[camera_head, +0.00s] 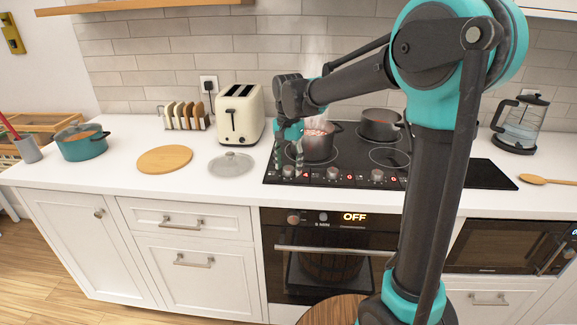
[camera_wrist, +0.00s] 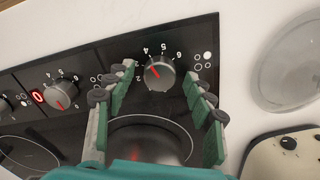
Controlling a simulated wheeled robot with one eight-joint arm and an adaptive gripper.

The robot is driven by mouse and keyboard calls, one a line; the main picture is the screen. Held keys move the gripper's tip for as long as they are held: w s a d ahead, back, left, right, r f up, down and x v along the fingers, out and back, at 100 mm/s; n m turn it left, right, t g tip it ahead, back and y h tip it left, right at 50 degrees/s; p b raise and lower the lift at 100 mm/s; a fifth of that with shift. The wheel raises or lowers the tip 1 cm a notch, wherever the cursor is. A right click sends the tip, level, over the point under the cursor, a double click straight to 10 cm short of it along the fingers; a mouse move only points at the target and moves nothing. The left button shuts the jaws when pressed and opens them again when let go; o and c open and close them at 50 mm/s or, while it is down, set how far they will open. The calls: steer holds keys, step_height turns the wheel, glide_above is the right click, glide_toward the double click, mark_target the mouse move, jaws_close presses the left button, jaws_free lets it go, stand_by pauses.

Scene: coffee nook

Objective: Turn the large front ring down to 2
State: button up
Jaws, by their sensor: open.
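The leftmost cooktop knob (camera_head: 288,172) is on the front control strip of the black cooktop (camera_head: 430,168). In the wrist view this knob (camera_wrist: 159,74) has a red pointer aimed up-left, near the printed 4. A red display beside it in the head view seems to read 4. My gripper (camera_head: 288,170) is open and points down. In the wrist view its two green-padded fingers (camera_wrist: 160,92) stand on either side of the knob, with gaps. A ring mark shows below the knob, partly hidden by my gripper.
A steaming pot (camera_head: 318,142) with red contents stands close behind my gripper. Another pot (camera_head: 380,124) is at the back. A second knob (camera_wrist: 61,96) has a display reading 0. A glass lid (camera_head: 232,164) and a toaster (camera_head: 241,114) are to the left.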

steer(key=shift+f, duration=0.2)
steer(key=c, duration=1.2)
steer(key=shift+o, duration=0.2)
